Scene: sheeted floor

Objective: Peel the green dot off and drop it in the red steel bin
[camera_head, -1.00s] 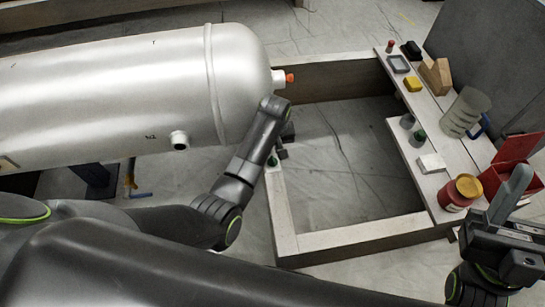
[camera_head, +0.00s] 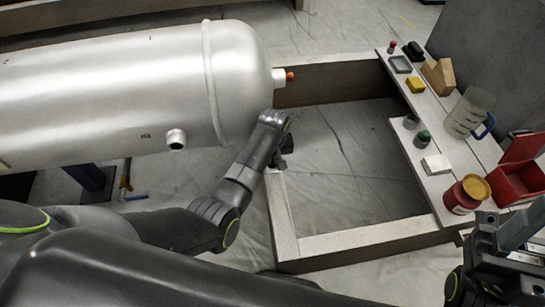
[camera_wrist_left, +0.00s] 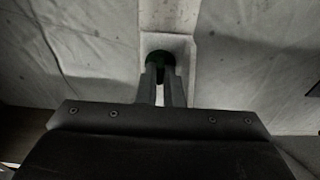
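In the left wrist view, a dark green round spot (camera_wrist_left: 158,64) lies at the end of a pale beam, just at my left fingertips (camera_wrist_left: 161,78). A narrow light gap shows between those fingers. Whether they hold the green dot is too dark to tell. In the head view, my left gripper (camera_head: 281,157) is low at the near left corner of the frame and hides the dot. The red steel bin (camera_head: 522,184) stands at the right end of the shelf with its lid raised. My right gripper (camera_head: 508,252) is at the lower right, partly cut off; its fingers are unclear.
A large silver tank (camera_head: 110,95) lies at the left, just above my left arm. The pale plank shelf (camera_head: 437,118) holds a clear jug (camera_head: 466,113), a yellow block (camera_head: 415,86), a white block (camera_head: 436,165) and a red jar (camera_head: 464,195). The frame's middle is open floor.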

